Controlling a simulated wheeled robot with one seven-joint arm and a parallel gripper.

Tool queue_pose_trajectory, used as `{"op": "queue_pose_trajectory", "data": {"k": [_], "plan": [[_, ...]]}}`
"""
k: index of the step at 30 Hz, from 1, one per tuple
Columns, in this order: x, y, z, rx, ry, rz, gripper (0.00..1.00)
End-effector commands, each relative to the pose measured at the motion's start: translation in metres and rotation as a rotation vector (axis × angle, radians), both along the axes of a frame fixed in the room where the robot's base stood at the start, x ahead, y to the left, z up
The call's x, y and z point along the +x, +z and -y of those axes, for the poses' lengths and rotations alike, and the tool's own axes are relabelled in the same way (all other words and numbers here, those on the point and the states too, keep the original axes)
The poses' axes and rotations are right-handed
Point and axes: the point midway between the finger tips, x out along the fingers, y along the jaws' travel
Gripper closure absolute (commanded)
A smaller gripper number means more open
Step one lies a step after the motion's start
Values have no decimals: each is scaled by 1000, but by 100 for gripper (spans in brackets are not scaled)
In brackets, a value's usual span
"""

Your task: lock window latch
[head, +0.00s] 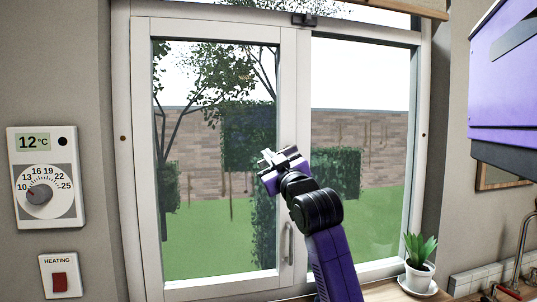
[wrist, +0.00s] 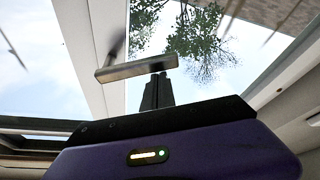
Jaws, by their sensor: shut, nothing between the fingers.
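The window latch looks like a flat pale metal bar (wrist: 136,68) with a blurred dark stem, in front of the white frame in the wrist view. My gripper's dark fingers (wrist: 158,90) are closed together, with their tips at or very near the bar's right end. I cannot tell whether they touch. In the head view my gripper (head: 268,160) is in front of the window's middle post and hides part of it. A small pale metal piece shows at its tip, probably the same bar.
A grey pull handle (head: 287,242) is lower on the middle post, and a dark catch (head: 304,19) is at the top. A potted plant (head: 418,265) stands on the sill at right. A purple cabinet (head: 505,85) hangs upper right. A thermostat (head: 46,178) is at left.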

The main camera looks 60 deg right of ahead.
Motion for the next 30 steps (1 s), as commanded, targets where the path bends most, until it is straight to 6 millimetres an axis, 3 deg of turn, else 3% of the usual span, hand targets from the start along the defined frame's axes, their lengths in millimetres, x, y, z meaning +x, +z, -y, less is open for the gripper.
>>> {"op": "queue_pose_trajectory", "data": {"k": [12, 30], "plan": [[-11, -33, 9, -257, -2, -303, 100], [-36, -59, 31, -612, -4, -719, 100]]}}
